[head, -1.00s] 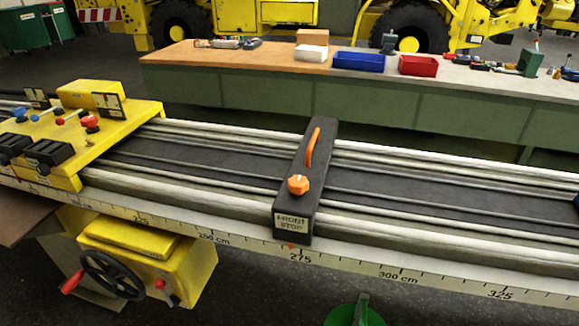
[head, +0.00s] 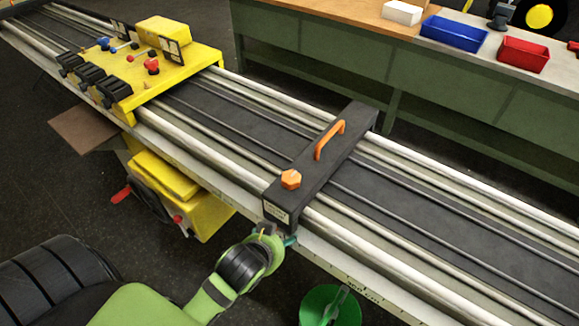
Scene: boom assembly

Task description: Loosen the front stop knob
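The front stop (head: 310,172) is a dark block lying across the rails, with a small label plate on its near end. The orange front stop knob (head: 291,179) sits on top near that end, and an orange handle (head: 329,140) stands farther back. My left gripper (head: 288,241) is just below and in front of the stop's near end, apart from the knob. The green and black arm comes in from the lower left. The wrist hides most of the fingers, so I cannot tell whether they are open. My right gripper is not in view.
A yellow carriage (head: 205,56) with levers sits on the rails to the left. A yellow housing (head: 160,178) hangs below the rails. A round green object (head: 315,300) is at the bottom. A bench with blue (head: 460,33) and red (head: 523,54) bins stands behind.

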